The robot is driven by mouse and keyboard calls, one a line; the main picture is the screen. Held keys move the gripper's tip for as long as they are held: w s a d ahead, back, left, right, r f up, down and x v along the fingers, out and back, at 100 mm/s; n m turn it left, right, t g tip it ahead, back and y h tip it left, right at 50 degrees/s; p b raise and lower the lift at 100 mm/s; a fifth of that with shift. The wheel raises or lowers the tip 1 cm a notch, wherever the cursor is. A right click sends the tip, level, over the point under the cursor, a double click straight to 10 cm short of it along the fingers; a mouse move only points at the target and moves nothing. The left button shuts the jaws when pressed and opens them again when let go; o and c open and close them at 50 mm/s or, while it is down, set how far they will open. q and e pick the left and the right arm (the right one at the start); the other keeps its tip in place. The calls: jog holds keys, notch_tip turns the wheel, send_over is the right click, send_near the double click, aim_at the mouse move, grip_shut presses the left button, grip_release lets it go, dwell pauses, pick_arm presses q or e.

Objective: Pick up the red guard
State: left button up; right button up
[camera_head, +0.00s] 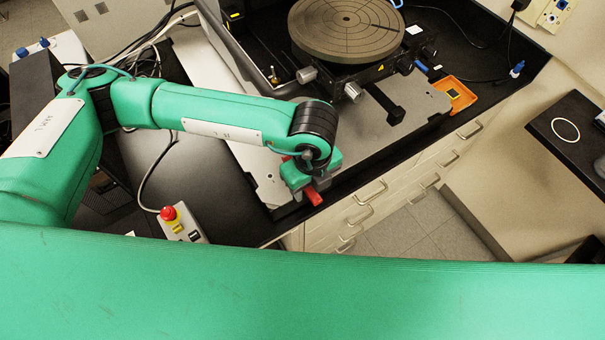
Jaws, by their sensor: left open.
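A small red piece (314,196), which looks like the red guard, shows at the front edge of the dark bench. My left gripper (311,186) is directly over it, pointing down, with its jaws open around or just beside it. The gripper body hides most of the red piece, so I cannot tell whether the fingers touch it. My right gripper is not in view.
A round dark stage (347,28) stands on the grey base plate (262,165) behind the gripper. An orange tray (453,94) lies to the right. A control box with a red button (181,224) is at the front left. White drawers (345,218) are below the bench edge.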

aim_at(311, 190)
pick_arm(q)
grip_shut()
jog(key=shift+r, duration=0.1)
jog(key=shift+r+b, duration=0.35)
jog(key=shift+r, duration=0.15)
notch_tip(311, 190, up, 19)
jog(key=b, duration=0.5)
jog(key=shift+f, duration=0.1)
jog(key=c, duration=0.7)
grip_release()
grip_shut()
